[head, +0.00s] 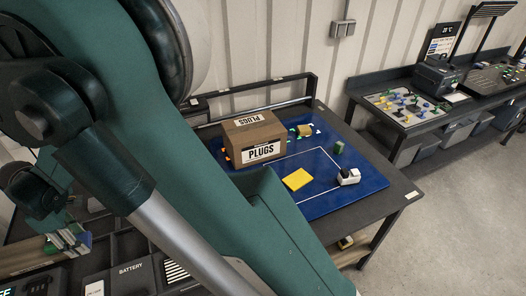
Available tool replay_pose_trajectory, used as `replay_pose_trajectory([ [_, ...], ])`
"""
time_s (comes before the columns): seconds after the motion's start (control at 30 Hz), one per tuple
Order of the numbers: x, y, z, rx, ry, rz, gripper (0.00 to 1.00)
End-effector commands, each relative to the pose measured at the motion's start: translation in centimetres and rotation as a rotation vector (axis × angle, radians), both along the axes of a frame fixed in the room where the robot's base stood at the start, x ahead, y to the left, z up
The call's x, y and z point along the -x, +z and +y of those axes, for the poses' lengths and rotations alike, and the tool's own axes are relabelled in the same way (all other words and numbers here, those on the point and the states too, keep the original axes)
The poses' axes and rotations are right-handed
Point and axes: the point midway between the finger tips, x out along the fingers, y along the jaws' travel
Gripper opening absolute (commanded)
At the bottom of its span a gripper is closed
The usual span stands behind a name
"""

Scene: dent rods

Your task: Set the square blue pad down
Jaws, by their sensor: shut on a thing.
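I cannot make out the square blue pad in the head view. My own arm fills the left and middle of the picture, and my gripper's fingers cannot be made out. A blue mat (333,195) with white lines lies on the dark bench, partly hidden by my arm. A flat yellow square (297,179) lies on it. A white and black device (348,177) stands to the right of the square, and a green cylinder (339,147) stands behind it.
A cardboard box marked PLUGS (257,139) stands at the mat's back left, beside a yellow block (305,131). Another bench at right holds a tray of small coloured pieces (406,107) and a dark machine (440,78).

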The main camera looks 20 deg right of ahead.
Motion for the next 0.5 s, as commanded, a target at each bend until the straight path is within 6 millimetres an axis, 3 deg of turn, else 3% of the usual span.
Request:
replay_pose_trajectory([
  [0.5, 0.0, 11.2, 0.0, 0.000, 0.000, 0.000, 0.26],
])
